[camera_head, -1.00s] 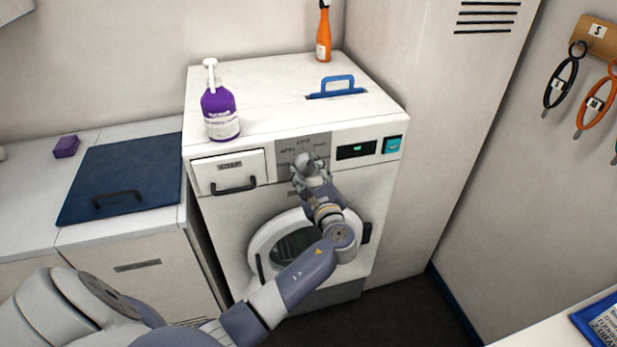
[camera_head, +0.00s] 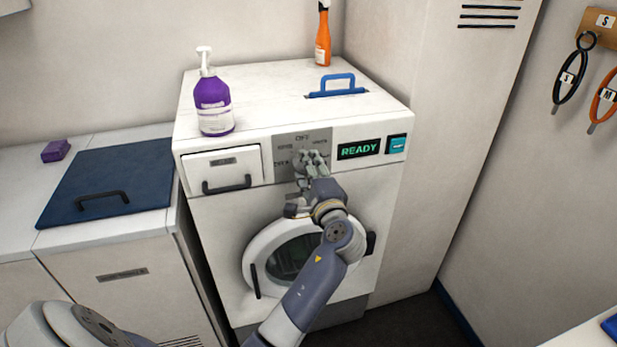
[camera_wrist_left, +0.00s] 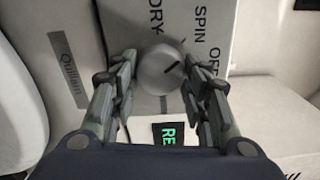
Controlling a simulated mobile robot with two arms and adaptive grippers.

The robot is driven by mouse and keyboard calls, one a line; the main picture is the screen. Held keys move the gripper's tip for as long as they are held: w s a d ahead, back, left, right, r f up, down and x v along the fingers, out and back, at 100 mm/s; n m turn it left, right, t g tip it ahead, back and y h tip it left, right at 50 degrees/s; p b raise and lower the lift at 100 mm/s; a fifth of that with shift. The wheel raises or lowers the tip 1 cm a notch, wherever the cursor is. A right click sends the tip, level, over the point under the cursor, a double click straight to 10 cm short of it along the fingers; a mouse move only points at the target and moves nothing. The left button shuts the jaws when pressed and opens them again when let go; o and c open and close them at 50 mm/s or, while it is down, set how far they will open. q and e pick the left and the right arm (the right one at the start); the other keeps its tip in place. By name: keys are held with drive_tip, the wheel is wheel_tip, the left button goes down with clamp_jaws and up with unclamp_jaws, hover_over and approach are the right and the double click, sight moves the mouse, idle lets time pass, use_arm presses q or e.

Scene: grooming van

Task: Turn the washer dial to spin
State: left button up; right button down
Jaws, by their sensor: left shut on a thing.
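The white washer (camera_head: 225,245) stands against the wall. Its grey dial panel (camera_head: 290,142) carries several labels, too small to read surely in the head view. In the left wrist view the round grey dial (camera_wrist_left: 160,72) sits between the two fingers of my left gripper (camera_wrist_left: 163,78), which is shut on it. The dial's dark pointer line slants to the upper right, roughly between the SPIN and OFF labels; I cannot tell which exactly. DRY also shows. In the head view my left gripper (camera_head: 309,160) covers the dial. My right gripper is out of view.
A display (camera_head: 359,149) reads READY, with a teal button (camera_head: 397,144) beside it. A drawer (camera_head: 222,168) is left of the panel. A purple pump bottle (camera_head: 214,103), orange spray bottle (camera_head: 323,40) and blue handle (camera_head: 337,86) are on top.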

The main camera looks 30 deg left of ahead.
use_arm(q)
drive_tip(key=shift+n+b, duration=0.5)
drive_tip(key=shift+n, duration=0.3)
drive_tip(key=o, duration=1.1)
drive_tip(key=v, duration=0.7)
drive_tip(key=shift+s+d, duration=0.1)
drive_tip(key=shift+d, duration=0.1)
